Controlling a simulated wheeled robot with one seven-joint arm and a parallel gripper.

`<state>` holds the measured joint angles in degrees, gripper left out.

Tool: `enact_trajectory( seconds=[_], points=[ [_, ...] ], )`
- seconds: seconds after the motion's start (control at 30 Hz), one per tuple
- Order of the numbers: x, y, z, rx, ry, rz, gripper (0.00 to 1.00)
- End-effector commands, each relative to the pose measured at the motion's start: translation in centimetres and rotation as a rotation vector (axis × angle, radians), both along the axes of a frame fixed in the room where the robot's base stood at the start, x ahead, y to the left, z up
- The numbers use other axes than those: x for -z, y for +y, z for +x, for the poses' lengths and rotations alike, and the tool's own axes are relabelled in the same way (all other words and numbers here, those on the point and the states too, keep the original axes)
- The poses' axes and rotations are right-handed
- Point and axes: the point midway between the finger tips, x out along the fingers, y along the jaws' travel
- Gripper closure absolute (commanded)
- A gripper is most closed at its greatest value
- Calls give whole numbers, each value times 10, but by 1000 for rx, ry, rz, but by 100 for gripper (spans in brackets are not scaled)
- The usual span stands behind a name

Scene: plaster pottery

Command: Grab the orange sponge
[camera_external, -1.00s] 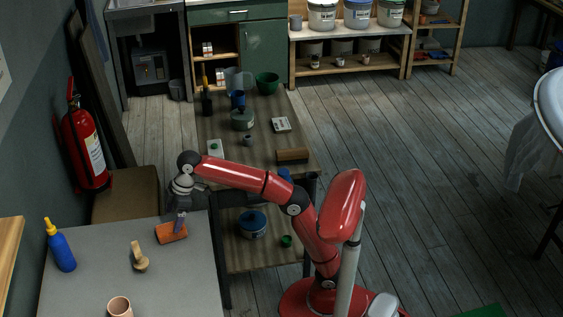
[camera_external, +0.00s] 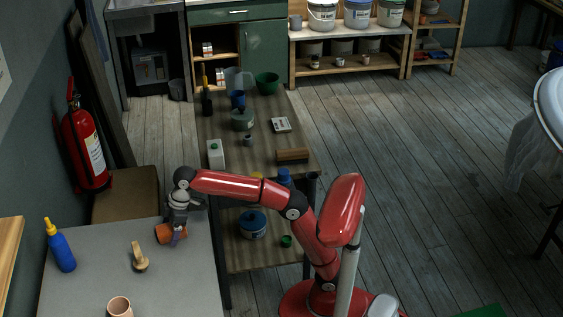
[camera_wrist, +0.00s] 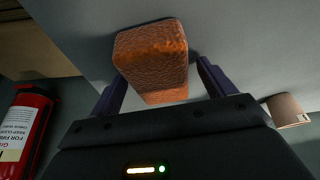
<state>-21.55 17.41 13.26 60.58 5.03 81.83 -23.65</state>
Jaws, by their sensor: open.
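The orange sponge (camera_external: 164,233) lies on the grey table (camera_external: 85,290) near its far right corner. My gripper (camera_external: 175,238) is low over the table at the sponge, and partly covers it in the external view. In the wrist view the sponge (camera_wrist: 152,60) stands between my two dark fingers (camera_wrist: 160,88), which are open with one on each side of it. A narrow gap shows between the sponge and each finger. I cannot tell whether either finger touches it.
A wooden-handled tool (camera_external: 139,258), a blue bottle with a yellow cap (camera_external: 61,249) and a pinkish cup (camera_external: 120,308) stand on the grey table. A fire extinguisher (camera_external: 86,145) hangs at the left wall. A wooden bench (camera_external: 263,135) with pots stands behind.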

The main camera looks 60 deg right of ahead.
Motion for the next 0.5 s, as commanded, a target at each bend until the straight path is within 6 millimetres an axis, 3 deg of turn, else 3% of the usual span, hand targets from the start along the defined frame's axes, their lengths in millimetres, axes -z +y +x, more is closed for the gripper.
enact_trajectory(
  seconds=[0.4, 0.5],
  points=[
    [2, 0, 0, 0, -1, 1, 18],
    [2, 0, 0, 0, -1, 1, 29]
  ],
)
